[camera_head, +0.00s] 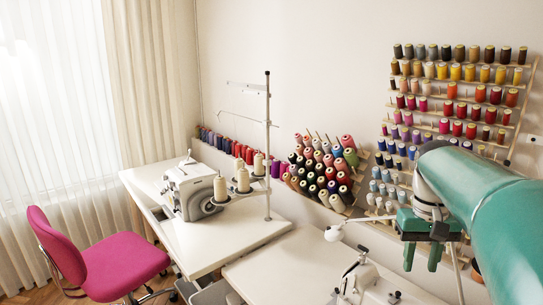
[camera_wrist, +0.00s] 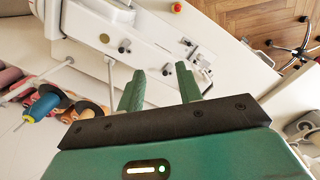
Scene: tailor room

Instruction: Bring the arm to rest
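My arm (camera_head: 490,225), green with a grey wrist joint, enters from the right edge in the head view. My gripper (camera_head: 421,258) hangs from it with its two green fingers pointing down, in front of the thread rack. In the wrist view my gripper (camera_wrist: 160,85) shows its fingers apart with nothing between them. Below it in that view is a white sewing machine (camera_wrist: 160,40) on a white table. I cannot tell how high the fingers are above the table.
Another machine (camera_head: 360,280) stands on the front table (camera_head: 290,265). Racks of thread spools (camera_head: 455,75) line the wall behind the arm. A pink chair (camera_head: 95,255) stands at left.

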